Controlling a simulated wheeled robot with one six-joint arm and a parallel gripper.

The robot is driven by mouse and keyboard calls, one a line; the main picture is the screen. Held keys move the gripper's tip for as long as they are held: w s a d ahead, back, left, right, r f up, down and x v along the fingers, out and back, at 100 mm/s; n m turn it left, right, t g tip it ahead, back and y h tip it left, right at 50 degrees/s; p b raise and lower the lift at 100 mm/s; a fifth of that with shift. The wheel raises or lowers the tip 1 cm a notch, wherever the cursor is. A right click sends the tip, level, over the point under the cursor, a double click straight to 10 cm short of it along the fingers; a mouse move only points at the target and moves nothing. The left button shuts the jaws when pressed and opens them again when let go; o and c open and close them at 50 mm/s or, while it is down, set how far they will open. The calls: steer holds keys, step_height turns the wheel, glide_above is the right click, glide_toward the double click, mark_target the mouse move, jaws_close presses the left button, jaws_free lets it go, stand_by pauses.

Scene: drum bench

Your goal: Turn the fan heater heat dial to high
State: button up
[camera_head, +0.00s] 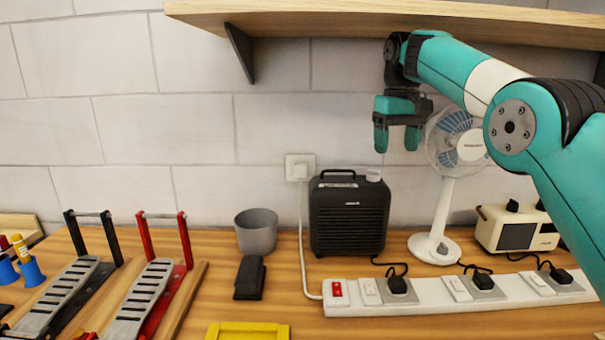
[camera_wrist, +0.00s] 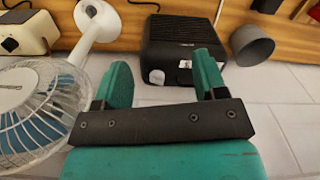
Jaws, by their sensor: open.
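The black fan heater (camera_head: 348,218) stands on the bench against the wall, with a pale round dial (camera_head: 373,175) on its top right corner. My gripper (camera_head: 397,140) is above and slightly right of the heater, apart from it, with its teal fingers spread and empty. In the wrist view the picture is upside down; the heater (camera_wrist: 185,35) is beyond the fingers, and the pale dial (camera_wrist: 157,77) shows between the fingertips of my gripper (camera_wrist: 165,70). The dial's setting is too small to read.
A white desk fan (camera_head: 443,190) stands right of the heater, its cage close to my gripper. A wooden shelf (camera_head: 300,14) runs overhead. A white power strip (camera_head: 430,306) lies in front. A grey cup (camera_head: 257,236), black pedal-like object (camera_head: 250,277) and cream radio (camera_head: 515,232) stand nearby.

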steer(key=s+d+f+m+t, duration=0.1)
steer(key=s+d+f, duration=0.2)
steer(key=s+f, duration=0.5)
steer(key=s+d+f+m+t, duration=0.1)
steer(key=s+d+f, duration=0.3)
steer(key=s, duration=0.7)
steer(key=s+d+f+m+t, duration=0.1)
steer(key=s+d+f, duration=0.2)
steer(key=s+f, duration=0.5)
steer(key=s+a+r+n+g+y, duration=0.1)
steer(key=s+a+r+n+y, duration=0.1)
steer(key=s+a, duration=0.4)
steer(key=s+a+r+n+g+y, duration=0.2)
steer(key=s+a+r+n, duration=0.3)
steer(key=s+a+r, duration=0.2)
steer(key=shift+a+r, duration=0.25)
steer(key=shift+a, duration=0.6)
